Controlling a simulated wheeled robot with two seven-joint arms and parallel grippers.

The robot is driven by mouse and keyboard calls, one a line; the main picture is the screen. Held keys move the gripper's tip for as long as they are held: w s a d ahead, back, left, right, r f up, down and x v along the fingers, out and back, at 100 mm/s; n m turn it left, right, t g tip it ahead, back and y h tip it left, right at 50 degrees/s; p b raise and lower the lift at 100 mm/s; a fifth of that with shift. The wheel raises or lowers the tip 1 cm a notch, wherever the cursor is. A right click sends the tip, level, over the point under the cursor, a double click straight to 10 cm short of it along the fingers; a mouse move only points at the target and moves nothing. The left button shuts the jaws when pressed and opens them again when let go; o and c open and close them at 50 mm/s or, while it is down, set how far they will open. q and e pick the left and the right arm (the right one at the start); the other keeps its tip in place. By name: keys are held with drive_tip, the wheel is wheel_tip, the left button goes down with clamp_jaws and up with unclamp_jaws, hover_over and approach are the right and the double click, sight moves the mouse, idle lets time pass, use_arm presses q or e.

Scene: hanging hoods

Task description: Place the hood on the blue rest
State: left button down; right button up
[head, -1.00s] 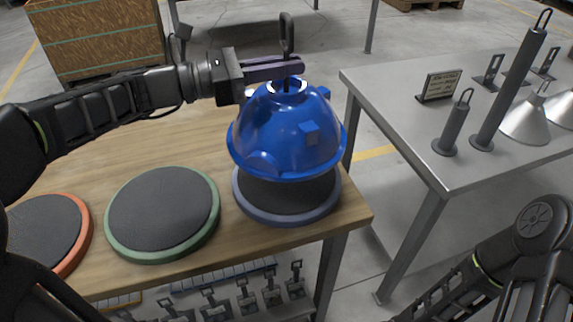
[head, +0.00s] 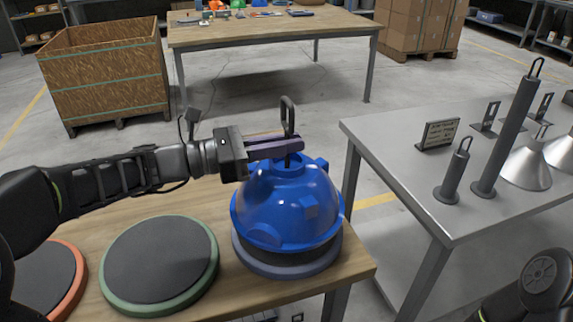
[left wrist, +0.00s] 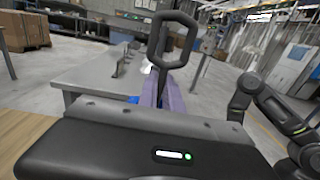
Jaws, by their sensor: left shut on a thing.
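The hood (head: 285,205) is a glossy blue dome with small blue blocks on its side and a dark loop handle (head: 288,115) on top. My left gripper (head: 292,146), with purple fingers, is shut on the handle just above the dome. The handle loop also shows in the left wrist view (left wrist: 173,40), upright between the fingers. The blue rest (head: 285,268) is a round dark pad with a grey-blue rim at the wooden table's right end. The hood is upright over it, with a dark strip of pad showing below the hood's front rim. I cannot tell whether they touch.
A green-rimmed rest (head: 160,265) and an orange-rimmed rest (head: 50,280) lie to the left on the wooden table (head: 355,262). A metal table (head: 420,185) at right carries dark posts, metal cones and a sign (head: 438,134). A floor gap separates the tables.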

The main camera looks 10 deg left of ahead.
sight(287, 166)
use_arm(q)
drive_tip(key=shift+f+b, duration=0.4)
drive_tip(key=shift+f, duration=1.9)
drive_tip(key=c, duration=2)
unclamp_jaws()
drive_tip(key=shift+f, duration=0.2)
drive_tip(key=o, duration=0.5)
